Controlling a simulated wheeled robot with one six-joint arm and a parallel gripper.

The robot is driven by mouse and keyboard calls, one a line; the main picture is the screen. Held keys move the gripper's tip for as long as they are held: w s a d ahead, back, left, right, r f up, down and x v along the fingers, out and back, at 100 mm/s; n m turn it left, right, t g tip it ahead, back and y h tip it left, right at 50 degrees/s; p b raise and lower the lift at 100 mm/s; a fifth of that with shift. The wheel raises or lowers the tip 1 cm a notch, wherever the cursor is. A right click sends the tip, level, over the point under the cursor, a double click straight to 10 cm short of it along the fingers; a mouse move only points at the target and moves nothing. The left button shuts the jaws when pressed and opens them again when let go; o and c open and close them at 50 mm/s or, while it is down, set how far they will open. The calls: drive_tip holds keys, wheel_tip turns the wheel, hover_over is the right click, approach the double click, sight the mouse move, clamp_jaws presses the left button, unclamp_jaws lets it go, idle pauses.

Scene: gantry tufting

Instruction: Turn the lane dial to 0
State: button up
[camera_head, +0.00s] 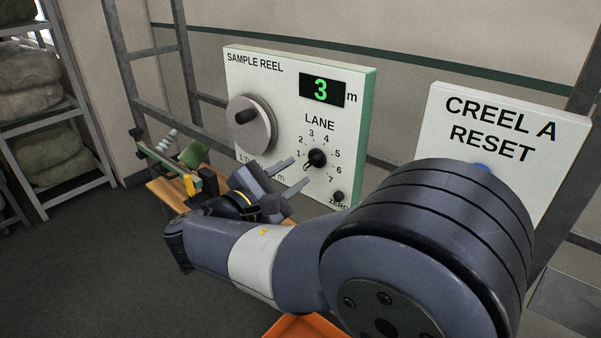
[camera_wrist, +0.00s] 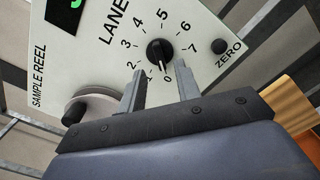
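The lane dial (camera_head: 316,158) is a black knob on the white sample reel panel (camera_head: 287,88), ringed by the numbers 0 to 7. In the wrist view the dial (camera_wrist: 159,51) has a white pointer line that points down at or very near the 0 mark. My gripper (camera_head: 300,171) is open and empty in front of the panel, just short of the dial. In the wrist view my gripper (camera_wrist: 160,72) has one finger on each side below the knob, apart from it.
The panel has a green "3 m" display (camera_head: 321,90), a grey reel crank (camera_head: 251,124) and a small ZERO button (camera_head: 338,196). A "CREEL A RESET" panel (camera_head: 500,130) with a blue button stands to the right. A wooden shelf with clamps and small parts lies behind my gripper.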

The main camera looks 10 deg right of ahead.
sight(309, 164)
drive_tip(key=b+v, duration=0.1)
drive_tip(key=v, duration=0.6)
drive_tip(key=p+x, duration=0.2)
drive_tip(key=x, duration=0.7)
drive_tip(key=shift+d+r, duration=0.1)
drive_tip(key=shift+d, duration=0.1)
drive_tip(key=shift+w+d, duration=0.5)
drive_tip(key=shift+s+a, duration=0.1)
